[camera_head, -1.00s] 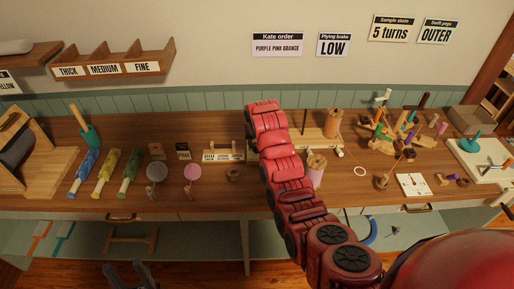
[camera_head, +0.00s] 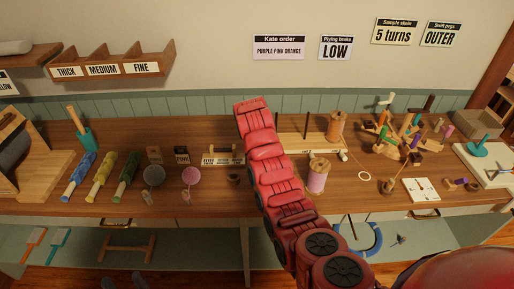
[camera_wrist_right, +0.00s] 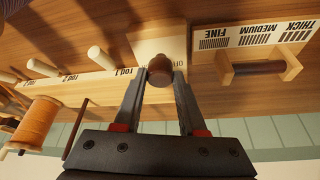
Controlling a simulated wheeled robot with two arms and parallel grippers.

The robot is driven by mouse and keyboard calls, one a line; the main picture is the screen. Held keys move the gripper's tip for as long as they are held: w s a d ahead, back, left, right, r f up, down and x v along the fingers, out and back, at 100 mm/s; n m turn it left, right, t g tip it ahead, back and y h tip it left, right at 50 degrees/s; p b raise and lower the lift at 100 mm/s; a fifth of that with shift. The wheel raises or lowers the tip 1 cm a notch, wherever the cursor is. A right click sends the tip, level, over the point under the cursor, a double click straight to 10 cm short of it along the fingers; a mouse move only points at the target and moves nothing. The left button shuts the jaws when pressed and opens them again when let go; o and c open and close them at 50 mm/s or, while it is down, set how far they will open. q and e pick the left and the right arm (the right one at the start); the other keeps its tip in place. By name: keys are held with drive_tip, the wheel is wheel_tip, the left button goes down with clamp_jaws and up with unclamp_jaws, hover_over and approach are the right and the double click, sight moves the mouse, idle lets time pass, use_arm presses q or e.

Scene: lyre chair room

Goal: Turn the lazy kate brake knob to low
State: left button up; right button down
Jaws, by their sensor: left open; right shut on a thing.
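The lazy kate (camera_head: 310,142) is a pale wooden board with upright rods and an orange bobbin (camera_head: 336,124), near the back of the bench. My red right arm reaches over its left end and hides that end and the right gripper in the head view. In the right wrist view my right gripper (camera_wrist_right: 160,78) is shut on a small round brown knob (camera_wrist_right: 159,66). The knob stands against a pale plate (camera_wrist_right: 170,42) with partly hidden lettering, so its setting cannot be read. My left gripper (camera_head: 138,284) is open and empty at the bottom edge, barely in view.
In the right wrist view a gauge card (camera_wrist_right: 262,40) and a dark dowel in a wooden holder (camera_wrist_right: 258,70) are close beside the knob. Pale pegs (camera_wrist_right: 95,55) are on the other side. A wall card reads Plying brake LOW (camera_head: 336,47). A pink bobbin (camera_head: 317,177) stands near the arm.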

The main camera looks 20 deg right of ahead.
drive_tip(key=shift+c, duration=2.4)
unclamp_jaws()
drive_tip(key=b+v, duration=0.1)
drive_tip(key=v, duration=0.3)
drive_tip(key=shift+a+r, duration=0.1)
drive_tip(key=shift+r, duration=0.25)
drive_tip(key=p+v, duration=1.2)
drive_tip(key=p, duration=0.1)
drive_tip(key=shift+r+p, duration=0.3)
drive_tip(key=shift+r, duration=0.05)
drive_tip(key=shift+s, duration=0.15)
